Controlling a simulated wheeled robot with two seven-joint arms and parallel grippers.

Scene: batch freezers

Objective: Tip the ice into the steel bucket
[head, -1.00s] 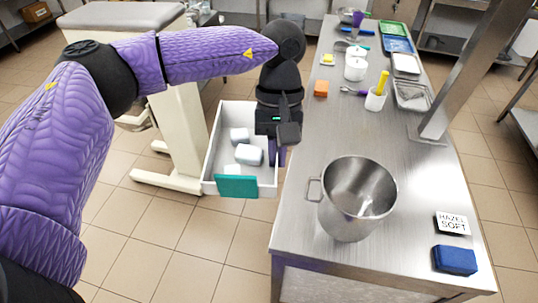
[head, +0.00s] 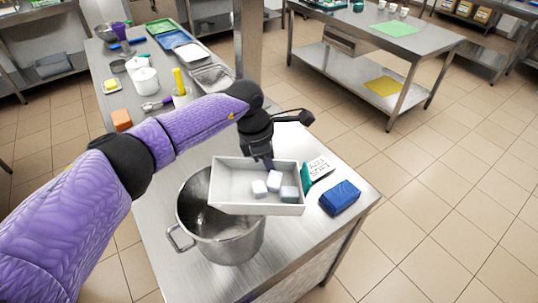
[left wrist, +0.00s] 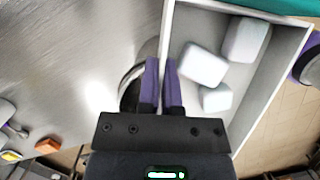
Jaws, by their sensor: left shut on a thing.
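My left gripper (head: 262,158) is shut on the back wall of a white bin (head: 228,184) in the head view. The bin holds a few pale ice blocks (head: 274,181), gathered toward its right end. The steel bucket (head: 192,205) stands upright on the table, its handle toward the front left. The bin is above the bucket's right part and hides some of its mouth. In the left wrist view the purple fingers (left wrist: 161,85) pinch the bin wall, with the ice blocks (left wrist: 203,65) inside to the right.
The steel table (head: 158,202) has a blue block (head: 340,197) and a lettered white card (head: 318,168) at the right. An orange block (head: 121,119), white canisters (head: 145,79) and trays (head: 191,54) stand farther back. Bare floor lies to the right.

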